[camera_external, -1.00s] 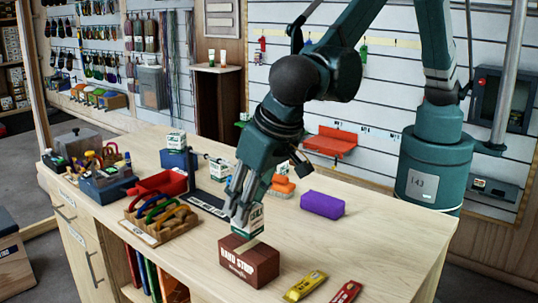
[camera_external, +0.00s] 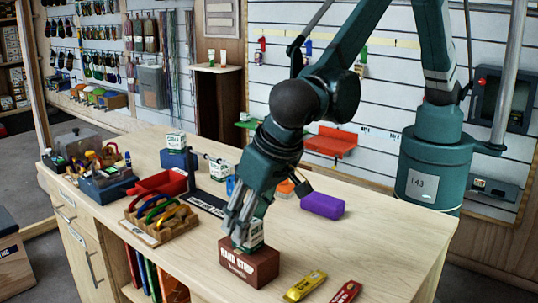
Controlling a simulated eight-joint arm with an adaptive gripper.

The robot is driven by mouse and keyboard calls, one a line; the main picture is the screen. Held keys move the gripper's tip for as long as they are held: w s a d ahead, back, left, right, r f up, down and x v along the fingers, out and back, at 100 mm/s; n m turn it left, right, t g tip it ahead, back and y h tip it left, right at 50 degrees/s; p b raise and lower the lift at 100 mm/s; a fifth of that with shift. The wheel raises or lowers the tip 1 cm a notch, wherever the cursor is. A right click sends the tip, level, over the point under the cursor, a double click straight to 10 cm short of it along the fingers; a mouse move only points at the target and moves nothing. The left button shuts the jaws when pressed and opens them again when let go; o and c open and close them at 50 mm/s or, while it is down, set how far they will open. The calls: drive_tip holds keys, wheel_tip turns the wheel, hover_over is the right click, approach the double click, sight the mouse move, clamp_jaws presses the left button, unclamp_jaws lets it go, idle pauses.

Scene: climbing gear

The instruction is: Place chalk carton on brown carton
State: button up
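The brown carton (camera_external: 249,267) sits on the light wooden counter, near its front edge. The chalk carton (camera_external: 254,237), white and green, is upright at the top of the brown carton and appears to touch it. My gripper (camera_external: 243,237) points down with its fingers around the chalk carton, seemingly closed on it. The fingers hide part of the chalk carton's left side. Another white and green carton (camera_external: 176,141) stands on a blue block at the back.
A purple block (camera_external: 322,205) lies to the right. A yellow item (camera_external: 305,286) and a red item (camera_external: 344,293) lie at the front right. A wooden rack (camera_external: 161,222) with coloured rings and a red tray (camera_external: 159,187) stand to the left.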

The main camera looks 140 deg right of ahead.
drive_tip(key=shift+r, duration=0.2)
idle(0.3)
drive_tip(key=v, duration=1.2)
idle(0.6)
